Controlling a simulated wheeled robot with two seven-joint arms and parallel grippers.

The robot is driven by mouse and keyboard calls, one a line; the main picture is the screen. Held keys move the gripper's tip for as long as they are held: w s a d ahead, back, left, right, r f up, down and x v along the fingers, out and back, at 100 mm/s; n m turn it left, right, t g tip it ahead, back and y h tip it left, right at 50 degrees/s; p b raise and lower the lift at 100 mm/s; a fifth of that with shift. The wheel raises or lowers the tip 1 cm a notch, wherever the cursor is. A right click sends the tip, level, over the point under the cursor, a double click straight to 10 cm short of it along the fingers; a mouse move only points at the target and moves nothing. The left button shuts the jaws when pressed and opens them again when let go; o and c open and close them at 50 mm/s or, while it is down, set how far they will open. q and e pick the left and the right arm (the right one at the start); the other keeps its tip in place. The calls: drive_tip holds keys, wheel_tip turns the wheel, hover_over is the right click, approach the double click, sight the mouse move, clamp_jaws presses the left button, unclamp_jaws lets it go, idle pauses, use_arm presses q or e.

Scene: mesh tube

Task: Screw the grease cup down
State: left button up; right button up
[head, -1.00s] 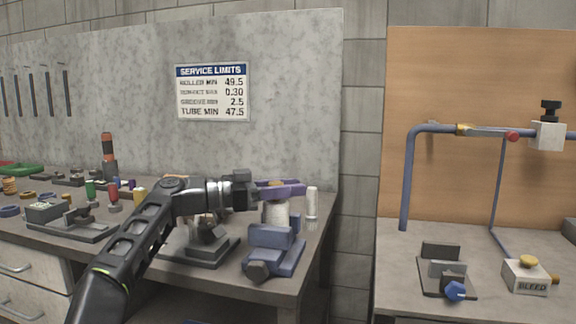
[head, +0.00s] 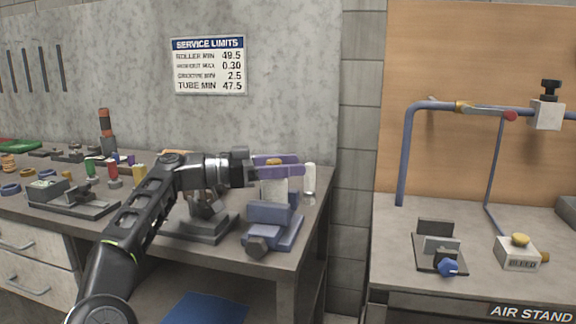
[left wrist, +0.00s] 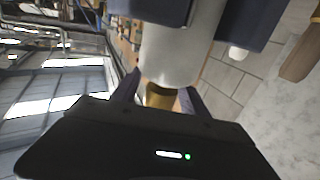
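The grease cup (head: 273,161) is a small brass-coloured cap on top of a pale cylinder (head: 272,188). The cylinder stands upright in a blue vise (head: 272,226) near the bench's right end. My left gripper (head: 279,166) reaches in from the left, its purple fingers on either side of the cap. In the left wrist view the brass cup (left wrist: 160,96) sits between the fingers, with the pale cylinder (left wrist: 175,50) beyond it. The fingers look spread wider than the cup; contact is not clear. My right gripper is out of view.
A white bottle-like cylinder (head: 309,184) stands just right of the vise. A dark fixture (head: 205,222) stands left of it, below my forearm. Small parts crowd the bench's left side. A separate air stand (head: 480,245) is at right, across a gap.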

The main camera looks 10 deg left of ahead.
use_arm(q)
drive_tip(key=shift+a, duration=0.1)
drive_tip(key=v, duration=0.7)
drive_tip(key=shift+a, duration=0.3)
drive_tip(key=shift+s, duration=0.15)
